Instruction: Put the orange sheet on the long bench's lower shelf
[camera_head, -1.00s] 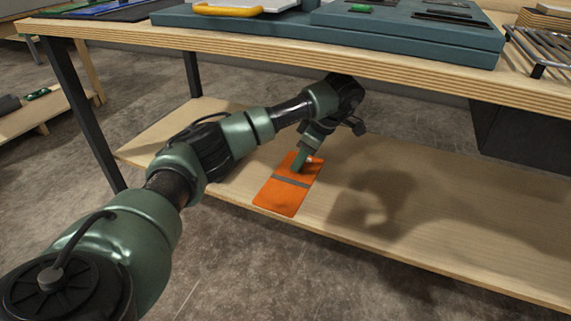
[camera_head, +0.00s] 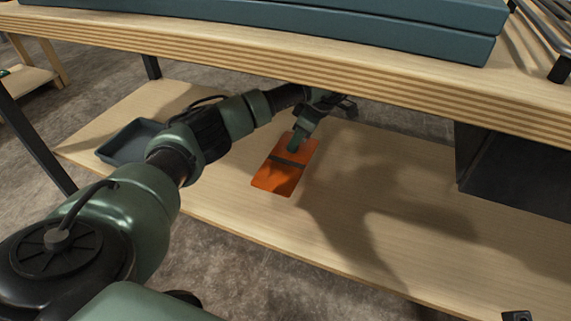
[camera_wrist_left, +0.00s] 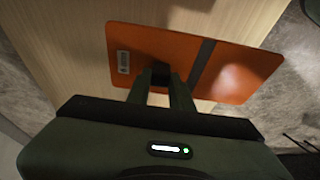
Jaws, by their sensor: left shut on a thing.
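The orange sheet (camera_head: 275,180) is a flat rectangle with a dark band across it. In the head view it shows over the long bench's lower shelf (camera_head: 440,250), inside its front edge. My left gripper (camera_head: 297,146) reaches in under the bench top and is shut on the sheet's far end. In the left wrist view the fingers (camera_wrist_left: 162,88) hold the sheet (camera_wrist_left: 232,82) at its near edge, with pale wood and some grey floor behind it. I cannot tell whether the sheet touches the shelf.
The thick bench top (camera_head: 300,58) overhangs my left arm. A dark tray (camera_head: 133,143) sits on the shelf at the left, partly behind my arm.

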